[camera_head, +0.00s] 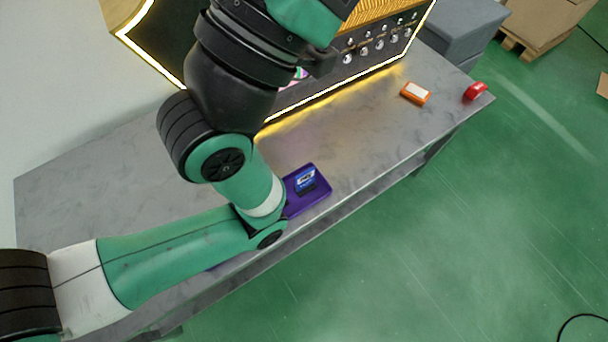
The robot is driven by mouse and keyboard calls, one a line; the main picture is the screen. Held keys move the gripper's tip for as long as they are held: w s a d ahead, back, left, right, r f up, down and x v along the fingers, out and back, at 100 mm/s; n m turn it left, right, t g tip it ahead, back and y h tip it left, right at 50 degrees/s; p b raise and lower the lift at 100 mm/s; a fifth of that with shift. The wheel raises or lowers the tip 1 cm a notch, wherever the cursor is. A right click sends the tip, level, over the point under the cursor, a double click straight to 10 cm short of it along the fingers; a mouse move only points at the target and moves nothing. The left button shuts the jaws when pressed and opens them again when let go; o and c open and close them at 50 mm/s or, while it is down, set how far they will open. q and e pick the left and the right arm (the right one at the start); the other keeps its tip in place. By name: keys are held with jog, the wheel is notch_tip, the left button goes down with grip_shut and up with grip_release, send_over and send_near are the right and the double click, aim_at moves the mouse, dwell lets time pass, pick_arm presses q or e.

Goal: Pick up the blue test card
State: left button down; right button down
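The blue test card (306,177), with a white mark on its face, lies in a small purple tray (321,200) near the front edge of the grey table. The left part of the tray is hidden behind my green and black arm. That arm spans the left and upper middle of the head view, in front of the table. No gripper fingers can be made out on it. My other gripper does not show.
A black display machine (378,46) with glowing yellow edges stands at the table's back. An orange-and-white box (416,93) and a red object (475,91) sit on the right of the grey table (372,132). The tabletop between them and the tray is clear.

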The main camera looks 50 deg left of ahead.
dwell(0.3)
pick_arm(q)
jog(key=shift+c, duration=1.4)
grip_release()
